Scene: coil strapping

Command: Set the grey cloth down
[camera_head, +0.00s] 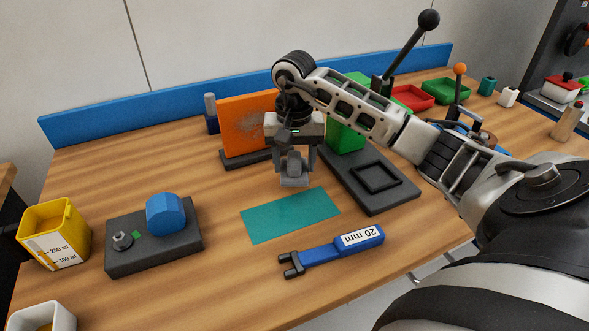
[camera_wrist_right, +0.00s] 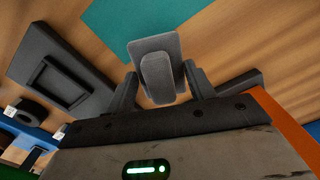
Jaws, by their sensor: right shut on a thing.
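My right gripper (camera_head: 294,158) is shut on the grey cloth (camera_head: 294,181) and points down in front of the orange panel (camera_head: 236,125). The cloth looks like a small folded grey pad hanging below the fingers. In the right wrist view the cloth (camera_wrist_right: 165,46) sits between the two fingers (camera_wrist_right: 158,88), and part of it overlaps the edge of the teal mat (camera_wrist_right: 120,20) in the picture. I cannot tell whether the cloth touches the table. My left gripper is out of view.
The flat teal mat (camera_head: 290,215) lies bare in front of the gripper. A blue 20 mm wrench (camera_head: 325,250) lies nearer. A dark base (camera_head: 395,195) with a square frame stands right; a dark block with a blue knob (camera_head: 165,213) and a yellow measuring cup (camera_head: 55,235) stand left.

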